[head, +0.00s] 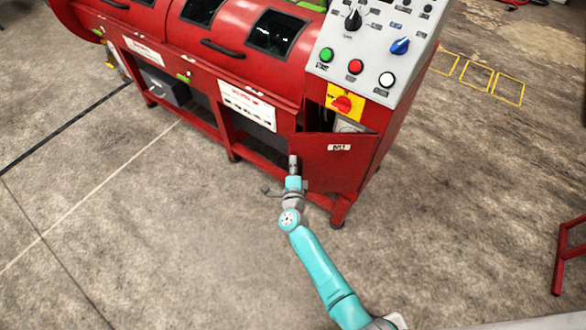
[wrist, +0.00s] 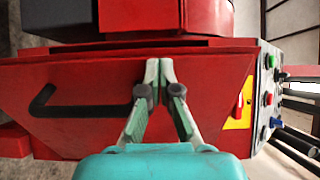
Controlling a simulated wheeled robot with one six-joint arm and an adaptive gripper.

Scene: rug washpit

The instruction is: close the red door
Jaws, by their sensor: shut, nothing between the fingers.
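The red door (head: 330,168) is a panel with a small white label, low on the red machine below the control panel. It stands ajar, with a dark gap along its top edge in the head view. My gripper (head: 293,158) is at the door's left edge in the head view.
Above the door are a yellow plate with a red rotary switch (head: 341,104) and a sloped control panel (head: 375,45) with buttons and knobs. The machine's red frame (head: 200,120) runs left. Concrete floor (head: 170,250) is clear in front. A red stand (head: 568,255) is at far right.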

